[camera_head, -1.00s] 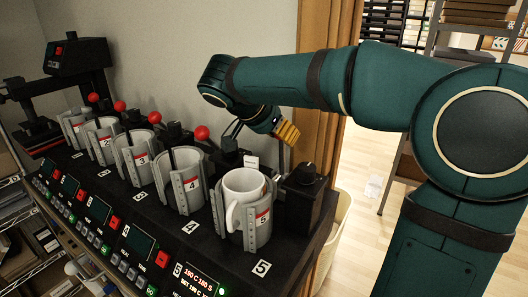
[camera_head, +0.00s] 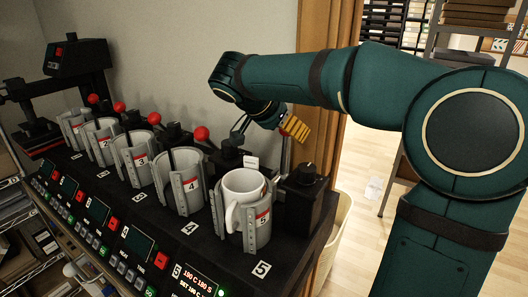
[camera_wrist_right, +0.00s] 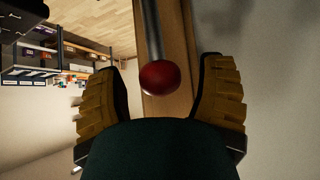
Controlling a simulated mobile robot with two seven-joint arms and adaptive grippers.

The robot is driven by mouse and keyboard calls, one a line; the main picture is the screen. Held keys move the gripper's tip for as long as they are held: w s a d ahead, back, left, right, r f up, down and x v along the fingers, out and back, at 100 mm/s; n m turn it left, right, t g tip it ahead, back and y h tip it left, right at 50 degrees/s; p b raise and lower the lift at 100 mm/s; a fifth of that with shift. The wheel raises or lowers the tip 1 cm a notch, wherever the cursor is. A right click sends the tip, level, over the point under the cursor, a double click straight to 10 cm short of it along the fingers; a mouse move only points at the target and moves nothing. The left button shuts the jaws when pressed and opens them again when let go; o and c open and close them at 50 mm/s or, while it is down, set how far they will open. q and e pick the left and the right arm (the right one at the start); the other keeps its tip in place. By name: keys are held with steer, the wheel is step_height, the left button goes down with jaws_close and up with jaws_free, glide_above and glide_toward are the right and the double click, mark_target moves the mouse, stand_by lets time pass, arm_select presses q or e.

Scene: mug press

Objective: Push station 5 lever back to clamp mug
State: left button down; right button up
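The station 5 mug (camera_head: 243,186) is white and stands upright in the grey station 5 clamp (camera_head: 258,228) at the near end of the press row. My right gripper (camera_head: 295,127) is behind this station, above its back right side. In the right wrist view the gripper (camera_wrist_right: 160,95) is open, with its yellow fingers apart. The lever's red knob (camera_wrist_right: 159,77) shows between the fingers, with a visible gap on each side. In the head view the gripper mostly hides this knob; the lever's rod (camera_head: 285,152) shows below it. My left gripper is not in view.
Stations 1 to 4 run to the far left, with empty clamps such as station 4's (camera_head: 180,182). Station 4's red lever knob (camera_head: 201,133) is left of my gripper. A black box with a dial (camera_head: 304,198) stands right of the mug. The wall is behind.

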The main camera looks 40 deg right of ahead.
steer(key=shift+a+r+p, duration=0.25)
steer(key=shift+r+p, duration=0.35)
steer(key=shift+r, duration=0.5)
steer(key=shift+a+r+p, duration=0.3)
steer(key=shift+r+p, duration=0.25)
steer(key=shift+r, duration=0.5)
steer(key=shift+a+r+p, duration=0.25)
steer(key=shift+r+p, duration=0.35)
steer(key=shift+r, duration=0.5)
steer(key=p+v, duration=0.2)
steer(key=v, duration=0.4)
